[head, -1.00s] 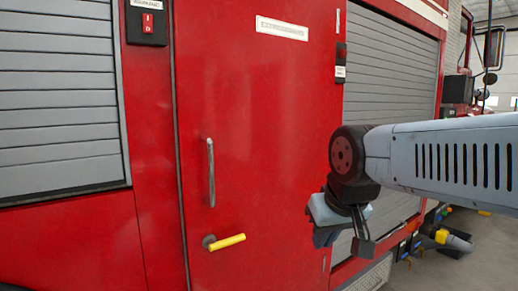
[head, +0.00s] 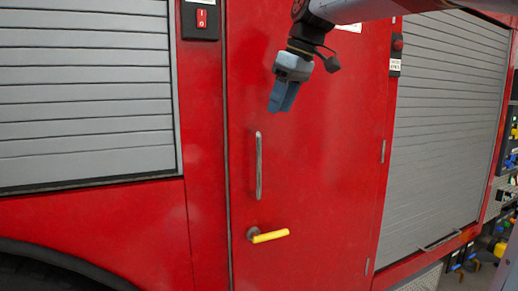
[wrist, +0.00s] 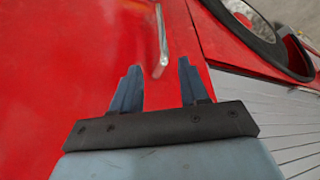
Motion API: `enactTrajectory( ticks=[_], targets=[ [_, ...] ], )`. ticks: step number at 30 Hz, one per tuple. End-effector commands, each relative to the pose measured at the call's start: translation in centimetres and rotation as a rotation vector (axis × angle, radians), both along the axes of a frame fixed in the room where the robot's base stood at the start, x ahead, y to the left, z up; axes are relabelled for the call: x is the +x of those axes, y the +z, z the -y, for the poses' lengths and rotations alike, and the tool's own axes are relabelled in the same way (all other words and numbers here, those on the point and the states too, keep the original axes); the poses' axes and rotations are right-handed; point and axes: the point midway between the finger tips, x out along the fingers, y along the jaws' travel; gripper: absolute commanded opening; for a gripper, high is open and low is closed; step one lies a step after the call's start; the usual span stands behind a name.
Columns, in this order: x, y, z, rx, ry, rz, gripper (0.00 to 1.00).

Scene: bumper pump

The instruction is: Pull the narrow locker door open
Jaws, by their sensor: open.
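The narrow red locker door (head: 320,170) stands shut in the side of a red fire truck, in the middle of the head view. It has a vertical metal bar handle (head: 258,165) near its left edge and a yellow lever (head: 270,236) below that. My gripper (head: 280,106) is above and slightly right of the bar handle, pointing down, open and empty. In the wrist view the bar handle (wrist: 162,38) lies ahead of the two open fingers (wrist: 158,80), apart from them. The lever is not seen in the wrist view.
Grey roller shutters flank the door, one at left (head: 85,95) and one at right (head: 450,130). A red switch box (head: 200,19) is mounted left of the door's top. Hinges (head: 383,151) show on the door's right edge. A wheel arch is at lower left.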

Motion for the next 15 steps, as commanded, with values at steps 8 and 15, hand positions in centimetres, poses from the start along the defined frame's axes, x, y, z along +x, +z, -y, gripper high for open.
enactTrajectory(
  ticks=[8,15],
  targets=[
    [0.9,0.0,-1.3,-0.002,0.050,-0.001,0.44],
    [1.7,-3.4,-2.3,-0.001,0.048,-0.003,0.44]
  ],
)
